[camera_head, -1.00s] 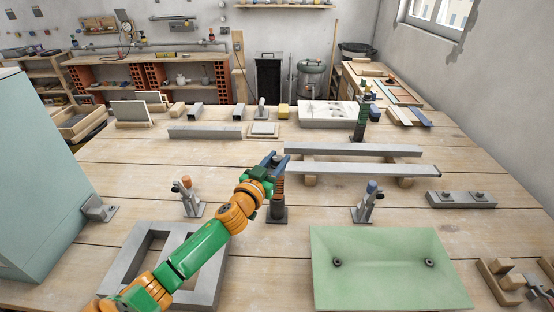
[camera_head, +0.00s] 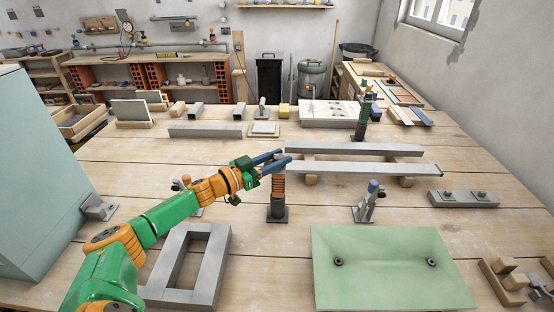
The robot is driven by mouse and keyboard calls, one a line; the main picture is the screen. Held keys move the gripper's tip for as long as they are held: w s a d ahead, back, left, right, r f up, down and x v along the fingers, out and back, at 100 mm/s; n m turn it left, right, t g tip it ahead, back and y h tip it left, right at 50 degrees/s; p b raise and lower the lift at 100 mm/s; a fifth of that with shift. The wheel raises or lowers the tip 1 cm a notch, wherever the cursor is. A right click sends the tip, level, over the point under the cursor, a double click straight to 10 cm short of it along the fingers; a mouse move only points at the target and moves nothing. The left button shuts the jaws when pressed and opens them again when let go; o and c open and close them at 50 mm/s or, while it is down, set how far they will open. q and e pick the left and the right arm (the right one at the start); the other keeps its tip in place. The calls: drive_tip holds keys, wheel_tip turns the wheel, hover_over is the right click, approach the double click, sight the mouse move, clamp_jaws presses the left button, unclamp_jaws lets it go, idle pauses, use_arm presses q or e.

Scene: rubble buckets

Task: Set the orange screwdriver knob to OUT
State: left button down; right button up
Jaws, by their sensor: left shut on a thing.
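The orange ribbed upright (camera_head: 278,188), which looks like the screwdriver piece, stands on a dark square base plate (camera_head: 277,214) at the middle of the bench. My left gripper (camera_head: 280,157) reaches in from the left, with its blue fingers at the top of this upright. It is shut on the top part, a greyish knob mostly hidden between the fingers. No OUT marking is readable. My right gripper is not in view.
A grey bar on blocks (camera_head: 362,168) lies just right of the fingers. A blue-topped metal stand (camera_head: 366,200) and a green tray (camera_head: 390,270) are at front right. A grey frame (camera_head: 211,265) lies at front left. A green ribbed upright (camera_head: 362,121) stands farther back.

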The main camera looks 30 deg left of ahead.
sight(274, 160)
use_arm(q)
drive_tip(key=shift+f, duration=0.15)
drive_tip(key=c, duration=0.9)
unclamp_jaws()
drive_tip(key=o, duration=0.4)
drive_tip(key=shift+w, duration=0.15)
drive_tip(key=shift+v, duration=3.55)
